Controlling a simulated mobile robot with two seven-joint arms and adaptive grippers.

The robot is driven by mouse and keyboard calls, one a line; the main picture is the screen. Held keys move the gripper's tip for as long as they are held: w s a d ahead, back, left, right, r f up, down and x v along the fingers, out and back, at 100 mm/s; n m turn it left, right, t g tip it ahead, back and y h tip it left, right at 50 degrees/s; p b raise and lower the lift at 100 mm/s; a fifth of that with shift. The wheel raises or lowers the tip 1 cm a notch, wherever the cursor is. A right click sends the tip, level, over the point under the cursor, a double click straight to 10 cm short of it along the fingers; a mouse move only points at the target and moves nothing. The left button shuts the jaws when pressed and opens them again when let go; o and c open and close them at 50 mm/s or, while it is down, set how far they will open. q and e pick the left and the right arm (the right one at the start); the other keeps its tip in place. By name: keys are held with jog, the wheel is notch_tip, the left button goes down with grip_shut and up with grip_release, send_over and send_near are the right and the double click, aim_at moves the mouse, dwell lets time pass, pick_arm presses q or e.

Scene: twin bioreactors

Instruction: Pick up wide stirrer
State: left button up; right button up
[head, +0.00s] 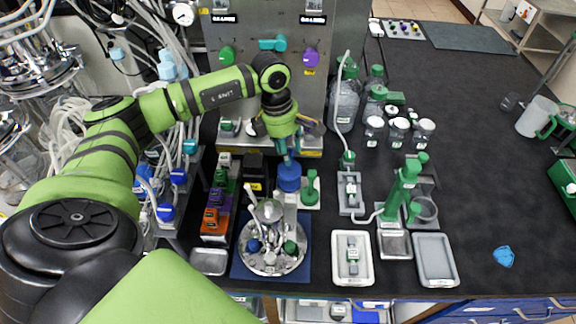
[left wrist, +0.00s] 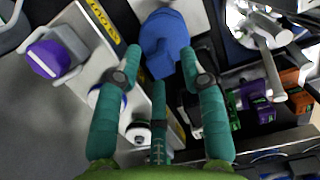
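A blue round-bodied piece (head: 289,178) stands upright on the bench in front of the steel cabinet. It also shows in the left wrist view (left wrist: 165,45), and I take it for the wide stirrer, though no label can be read. My left gripper (head: 289,158) points down right above it. In the left wrist view, the teal fingers (left wrist: 162,58) are spread, with the blue piece between and beyond their tips. Whether they touch it I cannot tell. A green piece with a thin stem (head: 311,188) stands just to its right. My right gripper is out of view.
A steel vessel lid with several fittings (head: 268,262) stands in front of the blue piece. Coloured blocks (head: 216,215) line its left. A green stand (head: 404,190) and grey trays (head: 435,260) are to the right. The dark bench (head: 480,160) is mostly free farther right.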

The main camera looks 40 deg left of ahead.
aim_at(291, 168)
pick_arm(q)
jog(key=shift+s+d+f+p, duration=0.15)
jog(key=shift+d+f+p, duration=0.45)
jog(key=shift+f+p, duration=0.3)
jog(key=shift+w+a+f, duration=0.1)
jog(key=shift+w+f, duration=0.05)
jog(key=shift+f, duration=0.45)
jog(key=shift+w+a+f, duration=0.1)
jog(key=shift+w+f, duration=0.05)
jog(key=shift+f, duration=0.4)
jog(key=shift+w+f, duration=0.1)
jog(key=shift+f, duration=0.05)
jog(key=shift+c, duration=0.4)
jog(key=shift+d, duration=0.15)
grip_shut()
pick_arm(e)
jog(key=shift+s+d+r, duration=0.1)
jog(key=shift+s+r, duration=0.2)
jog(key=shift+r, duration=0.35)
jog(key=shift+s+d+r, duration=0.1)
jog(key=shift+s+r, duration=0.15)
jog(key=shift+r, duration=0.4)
